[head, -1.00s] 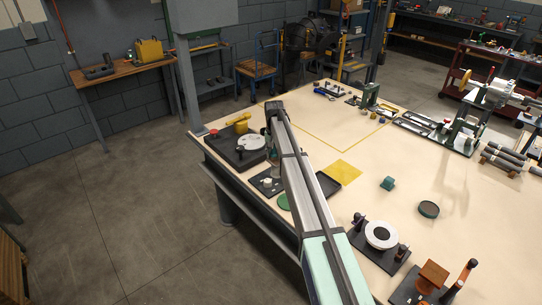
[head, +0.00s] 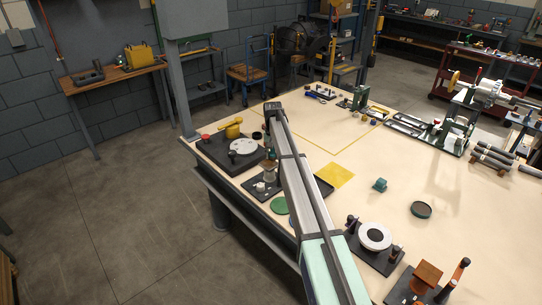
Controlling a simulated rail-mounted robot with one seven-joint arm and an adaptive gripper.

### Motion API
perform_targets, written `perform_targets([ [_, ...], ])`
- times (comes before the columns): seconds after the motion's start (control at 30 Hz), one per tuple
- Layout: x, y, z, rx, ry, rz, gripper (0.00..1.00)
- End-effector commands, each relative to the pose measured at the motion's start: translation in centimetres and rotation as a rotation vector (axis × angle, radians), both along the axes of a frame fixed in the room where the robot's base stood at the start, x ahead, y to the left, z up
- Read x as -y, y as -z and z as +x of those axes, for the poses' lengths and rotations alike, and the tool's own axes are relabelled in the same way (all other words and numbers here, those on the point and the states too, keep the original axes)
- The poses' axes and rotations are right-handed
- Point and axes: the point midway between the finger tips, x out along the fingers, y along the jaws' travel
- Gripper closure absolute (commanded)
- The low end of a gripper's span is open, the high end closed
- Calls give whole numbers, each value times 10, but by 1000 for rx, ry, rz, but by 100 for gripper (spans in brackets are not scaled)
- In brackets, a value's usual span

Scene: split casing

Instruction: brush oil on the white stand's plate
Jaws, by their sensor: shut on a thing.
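A white ring-shaped disc with a dark centre (head: 375,236) sits on a dark base between black knobs, at the lower middle right of the head view. A white round plate (head: 243,147) lies on a large dark base near the table's far left edge. I cannot tell which of these belongs to the white stand. No oil or brush can be made out. My arm reaches from the bottom of the picture over the left part of the table. My gripper is hidden behind the arm, so its fingers and anything in them do not show.
A yellow square (head: 335,175), a teal block (head: 380,185) and a dark round dish (head: 421,210) lie right of the arm. A green disc (head: 279,206) is left of it. A stand with an orange plate (head: 428,274) is at lower right. The table's middle is mostly clear.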

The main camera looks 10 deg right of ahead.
Motion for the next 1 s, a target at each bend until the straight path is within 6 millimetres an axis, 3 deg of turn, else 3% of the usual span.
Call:
perform_targets([
  [0.43,1,-6,1,1,0,1,100],
  [1.0,1,-56,1,1,0,1,100],
])
